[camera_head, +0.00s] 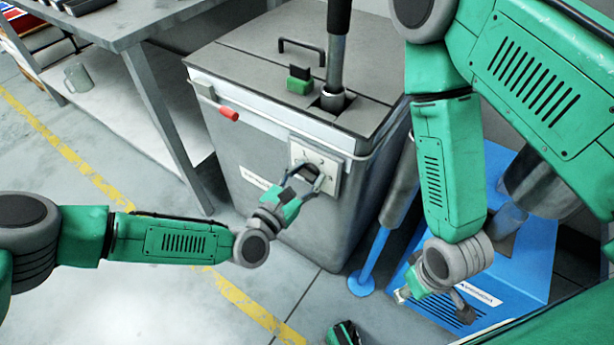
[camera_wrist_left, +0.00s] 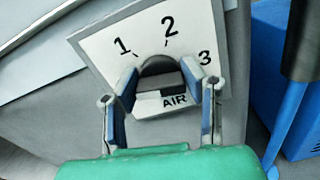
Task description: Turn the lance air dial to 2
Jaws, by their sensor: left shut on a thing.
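The lance air dial (camera_wrist_left: 160,72) is a dark round knob with a grip bar, on a white plate (camera_wrist_left: 100,45) marked 1, 2, 3 and AIR. The plate (camera_head: 298,152) is on the front of the grey cabinet in the head view. My left gripper (camera_head: 308,176) is at the dial, its fingers on either side of it. In the left wrist view the left gripper (camera_wrist_left: 168,88) is shut on the dial. The dial's pointer cannot be made out. My right gripper (camera_head: 432,298) is open and empty, at the lower right, away from the cabinet.
A metal workbench (camera_head: 130,25) stands at left. A blue stand (camera_head: 525,255) and blue-footed post (camera_head: 361,284) are at right.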

